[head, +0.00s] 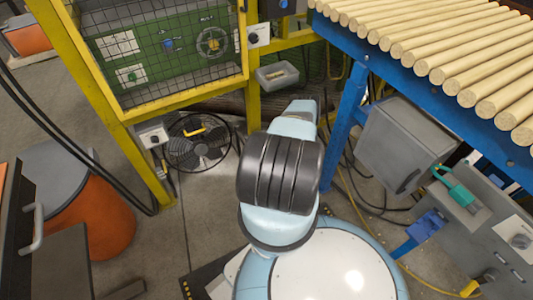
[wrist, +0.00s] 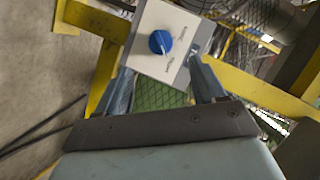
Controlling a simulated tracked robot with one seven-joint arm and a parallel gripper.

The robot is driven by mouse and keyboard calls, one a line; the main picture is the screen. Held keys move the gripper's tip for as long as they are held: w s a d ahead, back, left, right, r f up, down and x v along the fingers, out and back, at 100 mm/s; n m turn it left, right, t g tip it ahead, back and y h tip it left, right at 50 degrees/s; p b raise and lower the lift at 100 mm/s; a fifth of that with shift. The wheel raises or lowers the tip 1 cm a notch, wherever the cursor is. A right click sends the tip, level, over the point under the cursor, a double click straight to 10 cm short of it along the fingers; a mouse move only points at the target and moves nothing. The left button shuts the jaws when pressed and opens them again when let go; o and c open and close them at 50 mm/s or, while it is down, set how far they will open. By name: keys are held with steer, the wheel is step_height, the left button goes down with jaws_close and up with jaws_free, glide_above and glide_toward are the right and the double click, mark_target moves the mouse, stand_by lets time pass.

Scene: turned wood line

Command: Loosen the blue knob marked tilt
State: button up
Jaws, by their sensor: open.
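A blue knob (wrist: 160,42) with a white pointer line sits on a pale square plate (wrist: 181,52) in the wrist view. Small dark lettering stands on the plate by the knob, too small to read. My gripper (wrist: 163,70) is open and empty. Its two fingers reach up from below, on either side of the plate's lower part, and the knob lies beyond the gap, apart from them. In the head view, one blue knob (head: 283,4) shows at the top edge and another blue knob (head: 168,45) is behind the mesh. I cannot tell which carries the tilt mark. My gripper is hidden there.
A yellow frame (head: 105,110) with a wire mesh cage stands at the left. A floor fan (head: 196,142) is below it. A blue-framed rack of wooden rods (head: 440,45) and a grey cabinet (head: 405,145) stand at the right. Cables lie on the floor.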

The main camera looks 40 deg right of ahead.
steer(key=d+x, duration=0.1)
steer(key=x, duration=0.8)
steer(key=shift+a, duration=0.5)
steer(key=shift+c, duration=0.3)
